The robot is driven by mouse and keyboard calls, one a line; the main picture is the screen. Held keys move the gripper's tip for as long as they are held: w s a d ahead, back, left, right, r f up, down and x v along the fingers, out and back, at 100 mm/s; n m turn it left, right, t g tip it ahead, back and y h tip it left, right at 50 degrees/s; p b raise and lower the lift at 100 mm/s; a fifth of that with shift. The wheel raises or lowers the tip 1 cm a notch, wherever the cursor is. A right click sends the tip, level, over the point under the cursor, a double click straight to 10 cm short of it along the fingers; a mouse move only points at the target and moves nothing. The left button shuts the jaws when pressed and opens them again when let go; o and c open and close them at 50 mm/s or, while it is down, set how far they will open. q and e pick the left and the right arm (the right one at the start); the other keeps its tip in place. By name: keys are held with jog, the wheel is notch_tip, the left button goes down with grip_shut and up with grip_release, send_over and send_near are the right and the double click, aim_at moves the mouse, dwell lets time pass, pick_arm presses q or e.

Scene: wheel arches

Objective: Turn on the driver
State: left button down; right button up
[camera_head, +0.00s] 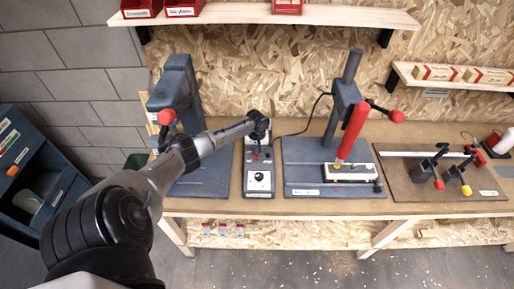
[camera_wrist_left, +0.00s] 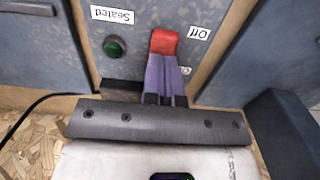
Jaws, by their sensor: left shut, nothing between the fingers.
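A grey control box (camera_head: 259,181) stands on the bench between two press stands, with a cable running to the right stand.
The left press stand (camera_head: 177,90) is close beside my left arm. A board with clamps (camera_head: 440,180) lies at the right. A shelf (camera_head: 340,16) with red bins hangs above. A blue cabinet (camera_head: 35,165) stands at the left.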

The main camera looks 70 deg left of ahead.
pick_arm(q)
jog(key=shift+s+d, duration=0.2)
jog(key=shift+d, duration=0.2)
notch_tip(320, 180, up, 14)
jog(key=a, duration=0.1)
jog(key=shift+w+p, duration=0.3)
jog(key=shift+w, duration=0.05)
pick_arm(e)
jog(key=shift+s+d+r, duration=0.15)
jog(key=shift+d+r, duration=0.1)
jog(key=shift+d, duration=0.1)
pick_arm(q)
jog(key=shift+a+f, duration=0.1)
pick_arm(e)
jog(key=shift+a, duration=0.1)
